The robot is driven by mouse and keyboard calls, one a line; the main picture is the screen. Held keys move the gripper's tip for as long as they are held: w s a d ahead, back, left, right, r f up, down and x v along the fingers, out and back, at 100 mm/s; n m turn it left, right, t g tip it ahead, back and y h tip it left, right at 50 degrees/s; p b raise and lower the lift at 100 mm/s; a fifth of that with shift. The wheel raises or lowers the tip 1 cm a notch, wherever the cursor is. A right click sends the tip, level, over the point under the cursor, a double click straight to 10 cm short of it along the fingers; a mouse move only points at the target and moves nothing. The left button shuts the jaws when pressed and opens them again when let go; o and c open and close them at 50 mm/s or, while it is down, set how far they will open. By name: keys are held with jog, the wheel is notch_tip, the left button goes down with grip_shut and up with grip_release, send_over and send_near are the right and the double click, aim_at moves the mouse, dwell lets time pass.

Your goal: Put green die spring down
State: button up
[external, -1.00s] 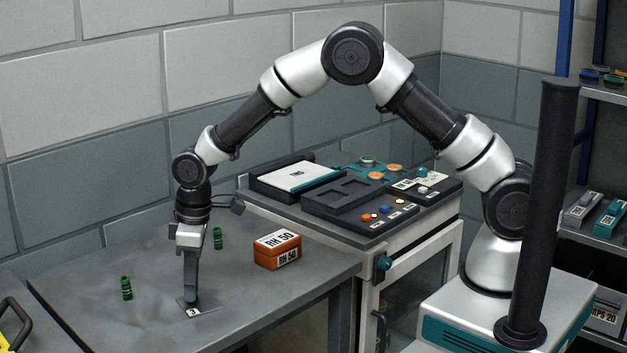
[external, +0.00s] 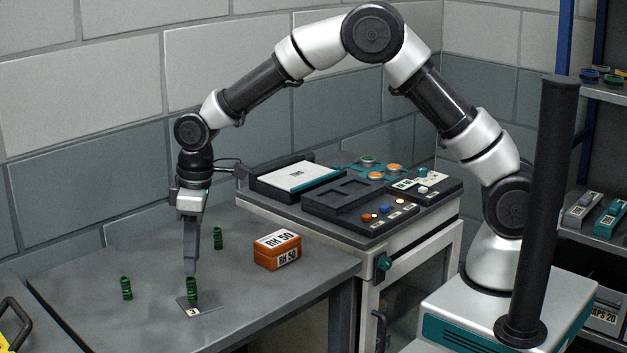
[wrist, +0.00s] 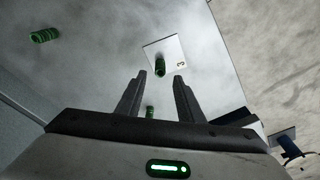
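A green die spring (external: 192,289) stands upright on a small grey plate marked 3 (external: 207,312). In the wrist view this spring (wrist: 160,68) sits on the pale plate (wrist: 153,50), just beyond my fingertips. My gripper (external: 190,271) is just above the spring. In the wrist view my gripper (wrist: 159,76) has its two fingers apart with nothing held between them. A second green spring (external: 127,288) stands to the left on the bench, and a third (external: 217,238) stands farther back. The wrist view also shows these two, one at upper left (wrist: 43,35) and one low between the fingers (wrist: 150,112).
An orange box labelled RH 50 (external: 277,250) stands right of the plate on the grey bench (external: 90,260). A cabinet with dark trays (external: 345,203) adjoins the bench at the right. The bench between the left spring and the plate is clear.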

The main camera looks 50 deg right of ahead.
jog(key=r, duration=0.5)
jog(key=shift+s+d, duration=0.2)
jog(key=shift+d, duration=0.05)
jog(key=shift+r, duration=0.1)
jog(key=s+d+r+m+t, duration=0.1)
jog(key=s+d+r+m, duration=0.15)
jog(key=d+r, duration=0.55)
jog(key=s+d+r+m+t, duration=0.1)
jog(key=s+d+r, duration=0.4)
jog(key=d, duration=0.4)
jog(key=s+d+r+m+t, duration=0.1)
jog(key=s+d+m, duration=0.1)
jog(key=s+d, duration=0.5)
jog(key=s+d+r+m+t+h, duration=0.1)
jog(key=s+d+m, duration=0.2)
jog(key=s+d, duration=0.4)
jog(key=shift+s+m+t, duration=0.3)
jog(key=shift+s+m, duration=0.05)
jog(key=shift+s, duration=0.7)
jog(key=shift+o, duration=0.5)
jog(key=shift+d+r, duration=0.1)
jog(key=shift+r, duration=0.05)
